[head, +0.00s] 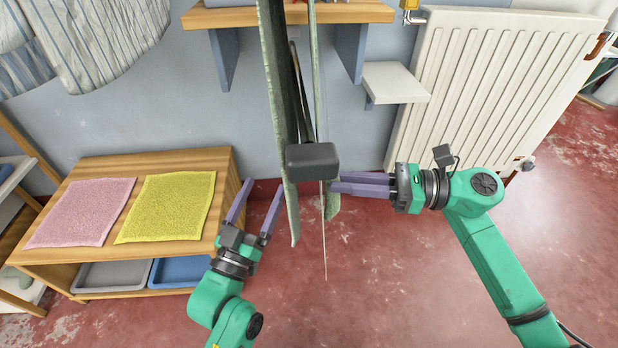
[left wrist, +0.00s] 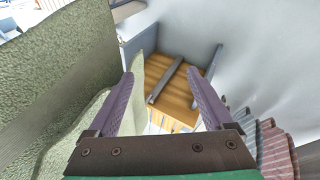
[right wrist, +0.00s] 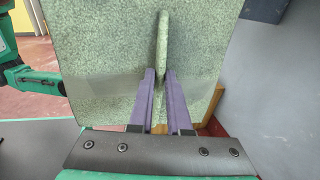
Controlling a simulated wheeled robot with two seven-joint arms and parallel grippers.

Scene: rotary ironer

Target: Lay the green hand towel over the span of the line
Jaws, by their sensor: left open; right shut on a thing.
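The green hand towel (head: 276,90) hangs down steeply at the centre of the head view, seen nearly edge-on; a lower piece shows by my right fingers. It fills much of the right wrist view (right wrist: 100,60) and the left side of the left wrist view (left wrist: 60,70). My right gripper (head: 332,181) is shut on a fold of it. My left gripper (head: 264,184) is open and empty, just left of the towel's lower part. A dark grey block (head: 313,160) covers part of the towel. I cannot clearly make out the line behind the cloth.
A wooden bench (head: 228,165) at left bears a pink towel (head: 82,212) and a yellow towel (head: 168,207), above grey and blue trays. A wall shelf (head: 210,18), a small white ledge (head: 395,82) and a radiator (head: 490,80) stand behind. Red floor is free in front.

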